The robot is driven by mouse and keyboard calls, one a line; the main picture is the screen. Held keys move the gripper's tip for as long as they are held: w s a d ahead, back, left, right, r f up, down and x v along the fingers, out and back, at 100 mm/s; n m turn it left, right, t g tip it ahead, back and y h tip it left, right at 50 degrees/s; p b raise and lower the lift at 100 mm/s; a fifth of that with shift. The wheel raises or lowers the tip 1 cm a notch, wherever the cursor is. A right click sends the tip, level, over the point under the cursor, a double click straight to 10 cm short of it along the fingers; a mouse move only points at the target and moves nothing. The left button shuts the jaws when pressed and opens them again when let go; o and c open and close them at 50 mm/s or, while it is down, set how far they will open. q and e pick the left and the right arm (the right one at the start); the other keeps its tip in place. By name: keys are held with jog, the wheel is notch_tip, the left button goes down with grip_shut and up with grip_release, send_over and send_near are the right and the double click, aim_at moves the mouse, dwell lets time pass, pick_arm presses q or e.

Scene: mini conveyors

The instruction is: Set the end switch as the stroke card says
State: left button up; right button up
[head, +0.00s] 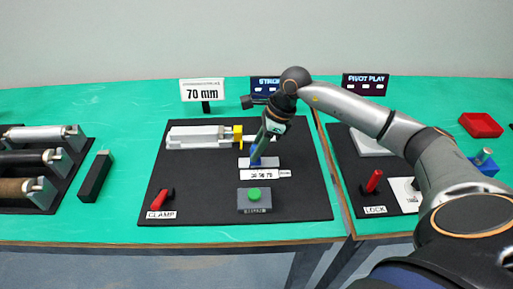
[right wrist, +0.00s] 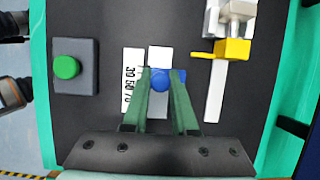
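The stroke card (head: 202,90) stands at the back and reads 70 mm. The end switch is a blue slider (right wrist: 160,79) on a pale rail (right wrist: 160,55); it also shows in the head view (head: 255,160). A white scale (right wrist: 132,82) with 30, 50 and 70 runs beside the rail. The slider sits near the 30 to 50 part; its exact mark is hard to read. My right gripper (right wrist: 162,73) reaches down over the slider, one green finger on each side, and its round knob fills the gap between the fingertips. My left gripper is not in view.
A grey box with a green button (head: 254,194) stands in front of the scale. A red clamp lever (head: 160,199) is at the front left. A white cylinder unit with a yellow part (head: 238,133) lies behind. A red lock lever (head: 373,181) is on the right board.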

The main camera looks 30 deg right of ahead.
grip_shut()
dwell(0.9)
